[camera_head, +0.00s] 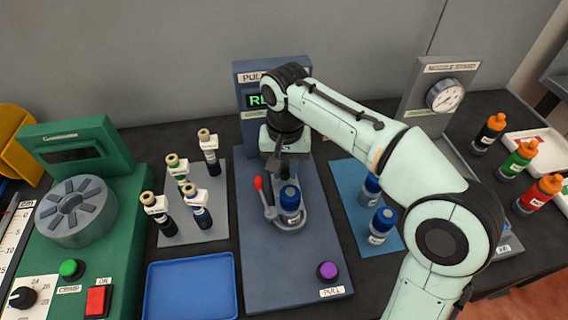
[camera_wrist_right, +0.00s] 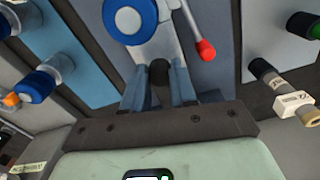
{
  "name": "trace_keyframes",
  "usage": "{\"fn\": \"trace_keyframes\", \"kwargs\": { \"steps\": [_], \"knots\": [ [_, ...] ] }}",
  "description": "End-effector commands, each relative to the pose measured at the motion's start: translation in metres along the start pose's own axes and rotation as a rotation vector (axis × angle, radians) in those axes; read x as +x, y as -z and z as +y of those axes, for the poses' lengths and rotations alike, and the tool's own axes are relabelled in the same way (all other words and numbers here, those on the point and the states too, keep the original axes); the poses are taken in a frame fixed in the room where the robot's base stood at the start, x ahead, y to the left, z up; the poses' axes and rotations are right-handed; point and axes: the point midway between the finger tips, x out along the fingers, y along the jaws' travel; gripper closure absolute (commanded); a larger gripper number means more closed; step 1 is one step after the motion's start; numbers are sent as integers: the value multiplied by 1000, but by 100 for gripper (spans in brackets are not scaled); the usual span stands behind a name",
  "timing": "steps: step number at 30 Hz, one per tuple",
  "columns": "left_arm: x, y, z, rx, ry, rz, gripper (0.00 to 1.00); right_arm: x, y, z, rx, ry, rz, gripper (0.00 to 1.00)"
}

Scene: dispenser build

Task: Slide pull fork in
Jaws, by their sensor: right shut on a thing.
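The pull tester (camera_head: 262,265) is a blue-grey station with a dark base and a green-lit display. A vial with a blue cap (camera_head: 290,198) stands upright on its base. The grey pull fork (camera_head: 290,226) shows around the vial's lower part; whether it touches the vial I cannot tell. In the right wrist view the blue cap (camera_wrist_right: 130,18) lies just ahead of the fingers. My right gripper (camera_head: 274,165) is behind the vial. In the wrist view its fingers (camera_wrist_right: 160,92) are shut on the fork's dark knob (camera_wrist_right: 160,74). My left gripper is not in view.
A red-tipped lever (camera_head: 259,187) stands close left of the vial. A purple button (camera_head: 328,271) is at the base's front. Several vials stand on a grey mat (camera_head: 180,238) at left and blue-capped ones on a blue mat (camera_head: 350,190) at right. A blue tray (camera_head: 190,290) is empty.

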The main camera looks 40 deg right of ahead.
Motion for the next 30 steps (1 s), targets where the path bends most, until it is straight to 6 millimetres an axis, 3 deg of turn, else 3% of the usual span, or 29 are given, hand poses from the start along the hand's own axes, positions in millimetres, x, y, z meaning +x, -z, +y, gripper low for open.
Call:
{"fn": "trace_keyframes", "kwargs": {
  "steps": [1, 3, 14, 17, 30],
  "knots": [
    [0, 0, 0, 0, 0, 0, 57, 0, -4, 0, -3, -4, -13, 67],
    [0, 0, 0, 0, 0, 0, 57, 0, -3, 0, -3, -4, -13, 47],
    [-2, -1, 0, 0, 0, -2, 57, -4, -2, 0, -2, -2, -8, 47],
    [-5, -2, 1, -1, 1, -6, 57, -17, -1, 0, -2, 0, -6, 47],
    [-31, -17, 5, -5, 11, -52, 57, -111, -1, -1, -3, 1, -7, 47]
  ]
}}
